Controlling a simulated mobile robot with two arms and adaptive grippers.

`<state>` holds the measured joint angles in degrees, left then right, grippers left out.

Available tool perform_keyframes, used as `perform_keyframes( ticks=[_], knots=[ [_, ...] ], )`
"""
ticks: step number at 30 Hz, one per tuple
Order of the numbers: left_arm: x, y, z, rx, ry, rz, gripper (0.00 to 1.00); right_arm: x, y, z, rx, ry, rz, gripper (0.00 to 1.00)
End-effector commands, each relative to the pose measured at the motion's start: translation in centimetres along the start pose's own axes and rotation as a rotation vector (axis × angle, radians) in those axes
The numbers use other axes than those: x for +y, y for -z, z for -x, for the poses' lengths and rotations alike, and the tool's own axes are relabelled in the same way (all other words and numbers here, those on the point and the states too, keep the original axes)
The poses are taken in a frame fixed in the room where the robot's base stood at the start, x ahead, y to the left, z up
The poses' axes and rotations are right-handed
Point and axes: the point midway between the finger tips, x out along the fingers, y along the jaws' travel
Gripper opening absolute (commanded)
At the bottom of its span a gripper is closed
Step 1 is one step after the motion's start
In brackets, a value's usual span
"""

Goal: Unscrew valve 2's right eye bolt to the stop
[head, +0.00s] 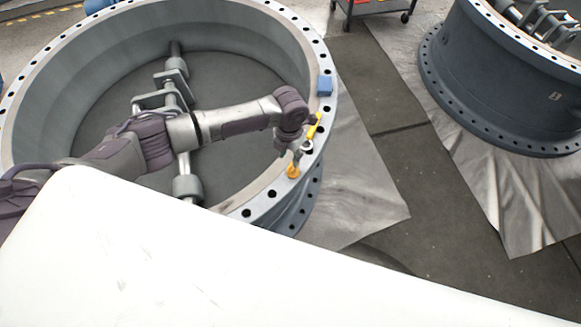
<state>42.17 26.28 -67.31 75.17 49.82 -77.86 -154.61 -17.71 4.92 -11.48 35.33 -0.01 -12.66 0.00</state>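A large grey valve ring (262,207) with a flange full of bolt holes fills the left half of the head view. My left gripper (296,153) points down at this part of the rim, close to the yellow piece and the pale ring. Its fingers are small and overlap these parts, so I cannot tell whether they grip or touch anything. My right gripper is not in view.
A blue block (325,85) sits on the rim above the gripper. A shaft with brackets (172,95) crosses the ring's inside. A second valve (480,85) stands at the upper right. A wheeled cart (375,7) is at the back. Floor (400,165) between the valves is clear.

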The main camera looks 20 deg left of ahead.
Motion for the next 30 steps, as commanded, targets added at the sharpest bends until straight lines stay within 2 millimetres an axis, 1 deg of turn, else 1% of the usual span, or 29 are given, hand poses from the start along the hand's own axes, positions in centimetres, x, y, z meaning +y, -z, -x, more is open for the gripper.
perform_keyframes(
  ticks=[1, 2, 5, 9, 13, 19, 27, 28, 30],
  knots=[
    [-0.1, 0.1, -1.1, 0.004, 0.0, 0.001, 0.39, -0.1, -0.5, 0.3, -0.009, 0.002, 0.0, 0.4],
    [-0.1, 0.1, -1.8, 0.004, -0.001, 0.001, 0.39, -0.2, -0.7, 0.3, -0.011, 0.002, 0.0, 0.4],
    [-0.1, 0.1, -4.0, 0.003, 0.0, 0.002, 0.39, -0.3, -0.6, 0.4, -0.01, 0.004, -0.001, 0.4],
    [-0.1, 0.0, -6.7, 0.001, 0.0, 0.003, 0.39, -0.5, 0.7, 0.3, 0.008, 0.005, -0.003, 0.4],
    [-0.1, 0.0, -8.4, 0.0, 0.0, 0.003, 0.39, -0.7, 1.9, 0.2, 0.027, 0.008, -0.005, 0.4],
    [0.0, -0.1, -9.6, -0.002, 0.0, 0.001, 0.39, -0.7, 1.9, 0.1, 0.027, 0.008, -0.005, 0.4],
    [0.0, -0.1, -9.7, -0.002, 0.0, 0.001, 0.39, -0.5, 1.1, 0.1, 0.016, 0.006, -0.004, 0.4],
    [0.0, -0.1, -9.7, -0.002, 0.0, 0.001, 0.37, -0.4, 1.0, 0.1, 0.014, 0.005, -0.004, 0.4],
    [0.0, -0.1, -9.7, -0.002, 0.0, 0.001, 0.25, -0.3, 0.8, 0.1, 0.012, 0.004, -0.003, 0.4]
  ],
)
